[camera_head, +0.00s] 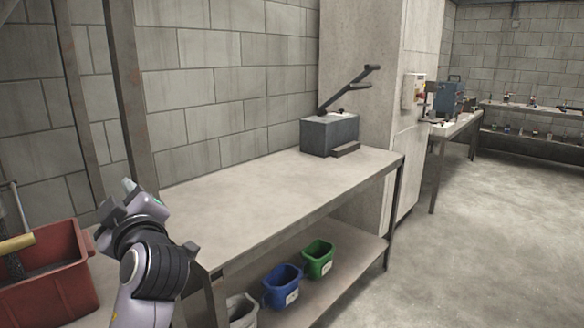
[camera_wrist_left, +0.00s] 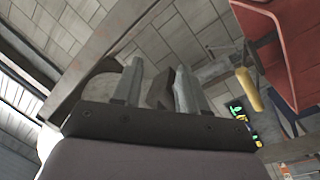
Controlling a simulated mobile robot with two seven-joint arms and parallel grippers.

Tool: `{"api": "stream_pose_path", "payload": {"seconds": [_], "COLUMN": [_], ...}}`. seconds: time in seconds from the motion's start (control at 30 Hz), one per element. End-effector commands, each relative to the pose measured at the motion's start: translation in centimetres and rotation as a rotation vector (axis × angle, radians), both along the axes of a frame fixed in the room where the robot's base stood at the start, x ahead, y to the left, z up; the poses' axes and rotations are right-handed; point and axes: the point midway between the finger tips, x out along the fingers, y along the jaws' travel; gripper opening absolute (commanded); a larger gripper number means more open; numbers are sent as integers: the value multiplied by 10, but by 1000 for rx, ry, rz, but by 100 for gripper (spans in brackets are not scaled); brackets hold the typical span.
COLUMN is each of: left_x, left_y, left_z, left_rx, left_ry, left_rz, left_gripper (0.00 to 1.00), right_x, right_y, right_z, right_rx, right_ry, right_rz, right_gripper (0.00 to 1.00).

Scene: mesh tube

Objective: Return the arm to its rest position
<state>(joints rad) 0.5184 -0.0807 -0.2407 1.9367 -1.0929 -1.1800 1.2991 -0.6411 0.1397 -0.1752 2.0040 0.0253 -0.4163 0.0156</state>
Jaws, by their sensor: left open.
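My left arm comes in at the lower left of the head view, bent upward, and my left gripper (camera_head: 126,186) is at its top, near the left end of the workbench. In the left wrist view the two grey fingers of my left gripper (camera_wrist_left: 158,88) stand apart with nothing held between them. The gripper is in the air, to the right of a red bin (camera_head: 62,285). The red bin also shows at the upper right of the left wrist view (camera_wrist_left: 302,52). My right gripper is in neither view.
The workbench (camera_head: 245,200) is mostly bare; a grey box with two black levers (camera_head: 329,134) stands at its far end. Blue (camera_head: 282,286), green (camera_head: 318,259) and whitish (camera_head: 242,311) buckets sit on its lower shelf. A yellow-handled tool (camera_head: 16,243) leans at the red bin. Open floor lies right.

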Motion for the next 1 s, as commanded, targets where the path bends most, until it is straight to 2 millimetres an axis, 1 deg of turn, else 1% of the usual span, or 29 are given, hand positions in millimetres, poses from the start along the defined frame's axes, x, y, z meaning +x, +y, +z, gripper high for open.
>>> {"api": "stream_pose_path", "payload": {"seconds": [0.03, 0.13, 0.17, 0.2, 0.27, 0.3, 0.37, 0.4, 0.47, 0.5, 0.57, 0.6, 0.67, 0.7, 0.77, 0.8, 0.9, 1.0], "left_x": [4, 7, 6, 3, -3, -10, -22, -32, -49, -61, -82, -97, -121, -138, -162, -177, -209, -231], "left_y": [-4, -15, -18, -23, -30, -35, -42, -46, -53, -57, -63, -66, -71, -74, -78, -80, -83, -84], "left_z": [-26, -79, -94, -116, -146, -166, -195, -213, -239, -256, -278, -292, -311, -322, -335, -343, -356, -363], "left_rx": [44, 132, 156, 187, 231, 259, 297, 319, 351, 370, 394, 411, 431, 441, 456, 463, 477, 488], "left_ry": [94, 257, 301, 359, 436, 485, 552, 591, 648, 679, 722, 747, 778, 796, 818, 830, 850, 859], "left_rz": [-52, -169, -206, -255, -330, -380, -455, -505, -578, -626, -695, -741, -805, -845, -899, -929, -986, -1020], "left_gripper": [42, 42, 42, 42, 42, 42, 42, 42, 42, 42, 42, 42, 42, 42, 42, 42, 42, 42], "right_x": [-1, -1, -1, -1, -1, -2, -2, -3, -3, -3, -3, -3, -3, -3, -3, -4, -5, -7], "right_y": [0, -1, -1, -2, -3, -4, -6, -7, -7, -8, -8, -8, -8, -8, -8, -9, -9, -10], "right_z": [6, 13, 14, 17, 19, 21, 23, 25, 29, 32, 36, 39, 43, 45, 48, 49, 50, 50], "right_rx": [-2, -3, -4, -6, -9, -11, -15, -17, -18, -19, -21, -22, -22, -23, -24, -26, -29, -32], "right_ry": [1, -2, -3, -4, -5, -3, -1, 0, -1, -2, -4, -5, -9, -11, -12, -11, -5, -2], "right_rz": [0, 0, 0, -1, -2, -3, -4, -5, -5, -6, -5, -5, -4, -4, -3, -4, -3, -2], "right_gripper": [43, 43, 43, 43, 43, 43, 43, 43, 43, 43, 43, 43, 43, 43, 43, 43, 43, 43]}}
